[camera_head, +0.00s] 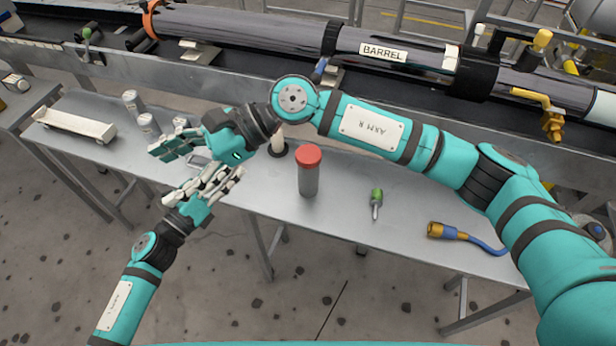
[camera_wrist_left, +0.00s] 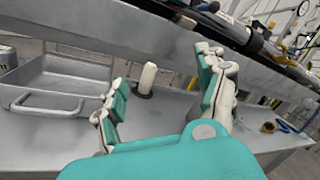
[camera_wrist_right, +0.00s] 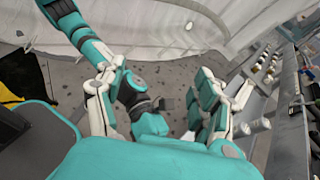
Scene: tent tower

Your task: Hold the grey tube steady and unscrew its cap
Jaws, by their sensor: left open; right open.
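The grey tube (camera_head: 309,181) stands upright on the metal table in the head view, with its red cap (camera_head: 308,155) on top. My left gripper (camera_head: 207,183) is open and empty, left of the tube and apart from it. Its spread fingers also show in the left wrist view (camera_wrist_left: 165,95). My right gripper (camera_head: 166,145) is open and empty, further left over the table, pointing left away from the tube. Its fingers are spread in the right wrist view (camera_wrist_right: 160,105), with part of my left arm beyond them. I cannot make out the tube in either wrist view.
A white post (camera_head: 278,138) on a black base stands behind the tube. A green-handled tool (camera_head: 376,198) and a brass connector (camera_head: 446,231) with blue hose lie right. Several cans (camera_head: 132,103) and a white tray (camera_head: 74,125) are left. A metal tray (camera_wrist_left: 62,75) shows in the left wrist view.

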